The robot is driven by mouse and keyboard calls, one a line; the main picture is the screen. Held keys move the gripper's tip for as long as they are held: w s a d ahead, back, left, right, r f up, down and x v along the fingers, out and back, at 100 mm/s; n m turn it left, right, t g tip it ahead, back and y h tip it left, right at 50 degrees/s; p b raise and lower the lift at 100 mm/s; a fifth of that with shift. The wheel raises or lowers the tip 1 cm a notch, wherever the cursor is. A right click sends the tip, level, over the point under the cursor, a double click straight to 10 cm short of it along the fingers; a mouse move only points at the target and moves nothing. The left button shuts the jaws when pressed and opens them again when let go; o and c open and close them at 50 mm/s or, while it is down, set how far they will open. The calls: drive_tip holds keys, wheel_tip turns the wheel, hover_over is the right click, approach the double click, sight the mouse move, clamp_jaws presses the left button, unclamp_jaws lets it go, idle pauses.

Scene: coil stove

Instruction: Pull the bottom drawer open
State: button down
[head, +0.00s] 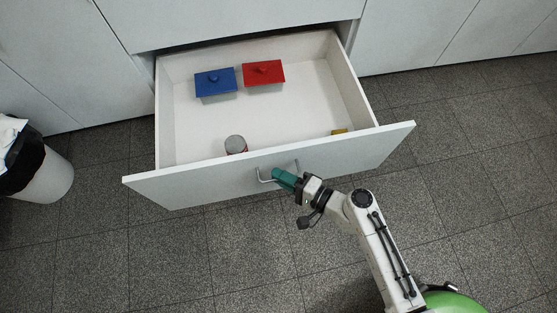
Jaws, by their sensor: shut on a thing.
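The white bottom drawer (364,149) stands pulled well out of the cabinet, with its inside open to view. Its metal bar handle (262,177) is on the outside of the front panel, near the middle. My gripper (277,174) is at the handle, with its teal fingers shut on it. The fingers cover part of the handle. My arm reaches in from the lower right.
A blue lid (216,82), a red lid (263,72), a grey can (235,145) and a small yellow thing (339,132) lie in the drawer. A waste bin (49,182) stands at the left. The tiled floor (180,260) before the drawer is clear.

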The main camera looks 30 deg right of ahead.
drive_tip(key=shift+s+a+f, duration=0.1)
drive_tip(key=shift+s+a, duration=0.2)
drive_tip(key=shift+s, duration=0.6)
drive_tip(key=shift+s+a+r, duration=0.1)
drive_tip(key=shift+s+a, duration=0.15)
drive_tip(key=shift+s, duration=0.65)
drive_tip(key=shift+s+a+f, duration=0.1)
drive_tip(key=shift+s+a, duration=0.2)
drive_tip(key=shift+s, duration=0.6)
drive_tip(key=c, duration=1.4)
unclamp_jaws()
drive_tip(key=shift+o, duration=0.2)
drive_tip(key=p+v, duration=0.2)
drive_tip(key=v, duration=0.8)
drive_tip(key=shift+s, duration=0.35)
drive_tip(key=shift+d, duration=0.15)
